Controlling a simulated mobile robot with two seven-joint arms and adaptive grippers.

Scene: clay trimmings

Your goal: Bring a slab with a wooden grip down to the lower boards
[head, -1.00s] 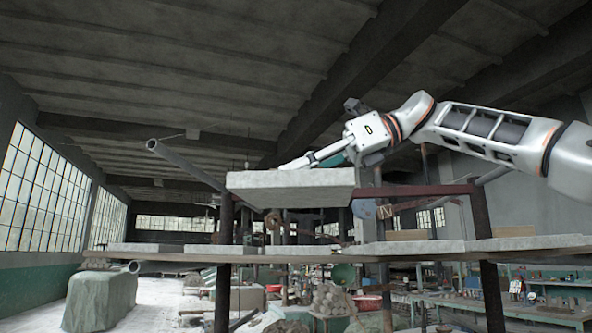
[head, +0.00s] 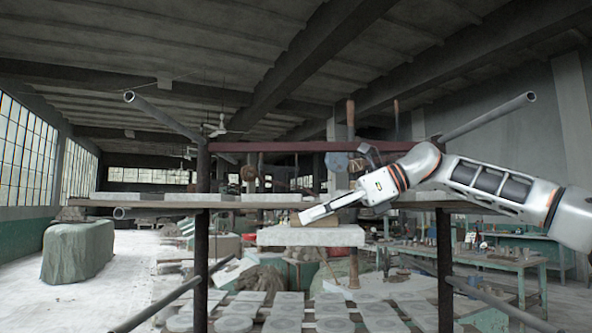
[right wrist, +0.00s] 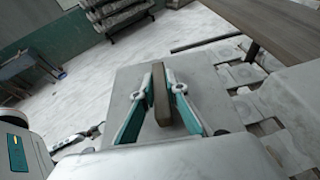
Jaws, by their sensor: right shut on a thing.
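My right gripper (head: 332,206) is shut on the wooden grip of a pale grey slab (head: 311,236), which hangs roughly level in front of the rack. In the right wrist view the teal fingers close on both sides of the brown wooden grip (right wrist: 161,92), with the slab (right wrist: 112,98) beneath. The slab is just below the upper board (head: 150,203). The lower boards (head: 285,310) lie further down, with rows of pale slabs and round discs on them. My left gripper is not in view.
Several slabs (head: 240,197) lie along the upper board. Dark rack posts (head: 200,255) and (head: 445,265) stand left and right, with pipes (head: 490,116) jutting out. A green workbench (head: 490,258) stands behind at right. A covered block (head: 78,250) stands at left.

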